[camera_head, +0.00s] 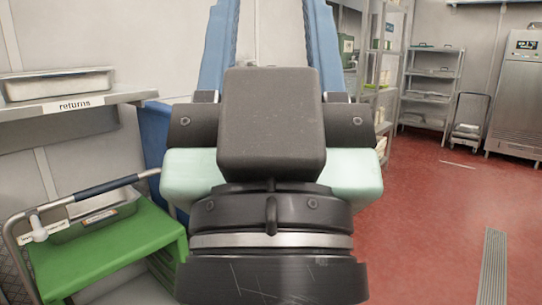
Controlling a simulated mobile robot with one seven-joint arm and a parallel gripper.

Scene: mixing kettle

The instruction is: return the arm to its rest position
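My gripper (270,30) fills the middle of the head view, close to the camera and seen from behind. Its two long blue fingers point up the picture and stand well apart, so it is open. Only pale wall shows between the fingers, and I see nothing held. The fingertips reach the top edge of the picture and may be cut off. The mint-green and black wrist, with a silver band, hides what lies straight ahead and below.
At left, a metal shelf labelled "returns" (75,105) bears a steel pan (60,84). Below it is a green cart (105,250) with a metal tray (95,217). Racks (433,88) and a steel cabinet (518,95) stand at the back right. The red floor (425,215) at right is open.

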